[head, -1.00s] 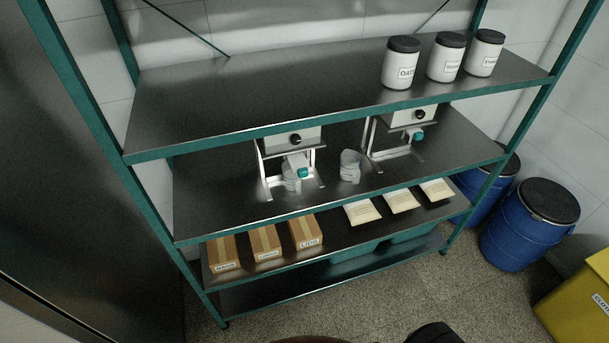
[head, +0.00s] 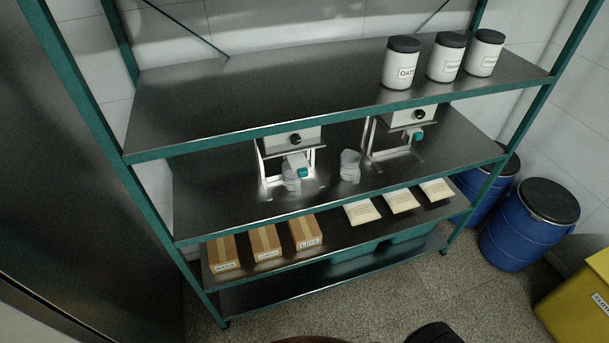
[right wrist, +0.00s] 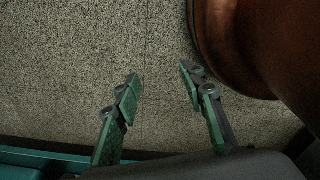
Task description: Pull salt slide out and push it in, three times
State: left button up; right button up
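Two white dispensers stand on the middle shelf in the head view, a left one (head: 303,137) and a right one (head: 405,117). Each has a black knob and a teal-ended slide below, the left slide (head: 303,172) and the right slide (head: 416,135). I cannot read which one is salt. The left slide sits over a clear cup (head: 291,184). A second clear cup (head: 350,166) stands between the dispensers. My right gripper (right wrist: 160,77) is open and empty in the right wrist view, over speckled floor. My left gripper is not in view.
The upper shelf (head: 240,105) overhangs the dispensers and carries several jars (head: 402,64) at its right. Boxes (head: 265,243) and packets (head: 401,201) lie on the shelf below. Blue drums (head: 530,225) and a yellow bin (head: 580,300) stand at right. Floor (head: 450,290) in front is clear.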

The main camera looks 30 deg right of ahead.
dwell(0.4)
jog(key=shift+o, duration=0.6)
jog(key=shift+w+d, duration=0.1)
jog(key=shift+d, duration=0.1)
jog(key=m+t+h+p, duration=0.4)
jog(key=t+p, duration=0.4)
jog(key=t, duration=0.8)
send_near(304, 173)
jog(key=w, duration=0.1)
jog(key=p+x, duration=0.1)
jog(key=x, duration=0.6)
jog(key=shift+w+d, duration=0.2)
jog(key=shift+w, duration=0.05)
